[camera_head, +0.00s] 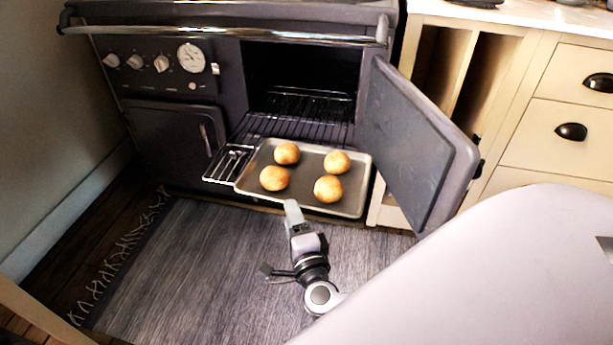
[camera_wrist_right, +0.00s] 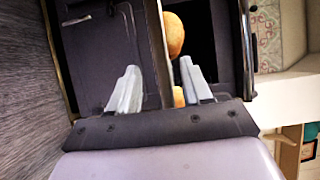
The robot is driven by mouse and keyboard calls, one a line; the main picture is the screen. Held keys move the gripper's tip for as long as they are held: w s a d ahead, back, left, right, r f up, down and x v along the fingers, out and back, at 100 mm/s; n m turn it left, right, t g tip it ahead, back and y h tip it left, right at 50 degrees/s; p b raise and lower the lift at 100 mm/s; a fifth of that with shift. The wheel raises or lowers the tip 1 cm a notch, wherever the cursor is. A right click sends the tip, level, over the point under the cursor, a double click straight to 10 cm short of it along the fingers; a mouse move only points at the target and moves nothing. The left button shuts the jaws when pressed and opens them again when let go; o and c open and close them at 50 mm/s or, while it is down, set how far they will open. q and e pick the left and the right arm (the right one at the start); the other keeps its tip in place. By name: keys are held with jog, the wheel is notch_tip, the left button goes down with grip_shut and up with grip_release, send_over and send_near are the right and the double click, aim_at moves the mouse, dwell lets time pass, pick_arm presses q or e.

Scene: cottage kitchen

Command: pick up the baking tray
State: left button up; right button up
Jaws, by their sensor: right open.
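The baking tray (camera_head: 305,173) is a grey rectangular tray with several round golden buns (camera_head: 328,189) on it. It sits at the oven mouth, sticking out over the front on the pulled-out rack. My right gripper (camera_head: 292,208) is at the tray's front edge, near its middle. In the right wrist view the right gripper (camera_wrist_right: 160,88) is open, and the tray (camera_wrist_right: 160,40) shows edge-on between its two fingers, with buns (camera_wrist_right: 174,35) on one side. I cannot tell whether either finger touches the tray. My left gripper is not in view.
The oven rack (camera_head: 300,127) extends from the dark oven. The open oven door (camera_head: 410,140) stands close to the tray's right side. A metal rail (camera_head: 230,34) runs above. Cream drawers (camera_head: 560,125) stand at right; a grey rug (camera_head: 190,265) covers the floor in front.

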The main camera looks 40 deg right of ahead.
jog(key=shift+b+x, duration=0.35)
jog(key=shift+x, duration=1.5)
jog(key=shift+r, duration=0.15)
grip_shut()
